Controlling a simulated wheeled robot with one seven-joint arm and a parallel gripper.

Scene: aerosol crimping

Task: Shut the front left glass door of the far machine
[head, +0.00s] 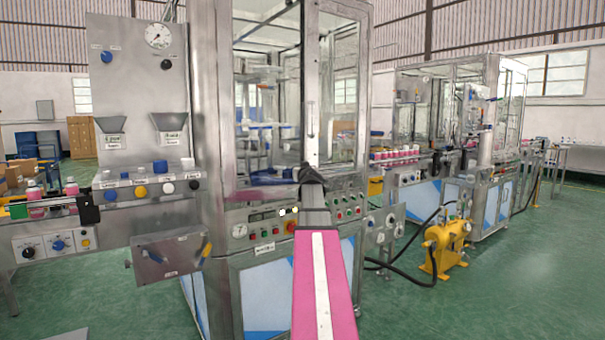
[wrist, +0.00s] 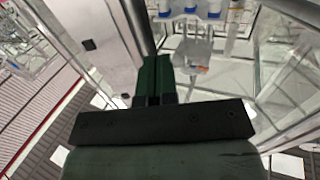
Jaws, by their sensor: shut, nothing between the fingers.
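A steel cabinet machine with glazed front doors (head: 268,90) stands in the middle of the head view. A similar glazed machine (head: 445,95) stands farther back at the right. Its front left door is too small to judge as open or shut. My gripper (head: 312,172) is in front of the middle machine, by the lower end of a metal door upright (head: 312,90) with a handle. In the wrist view, my gripper's dark green fingers (wrist: 157,72) are together and empty, beside a pale metal upright (wrist: 100,45). I cannot tell whether they touch it.
A control panel (head: 290,215) lies under the middle machine's doors. A yellow pump (head: 445,248) with black hoses stands on the floor at right. A gauge panel and bench (head: 140,180) are at left. Green floor (head: 540,270) is clear at the right.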

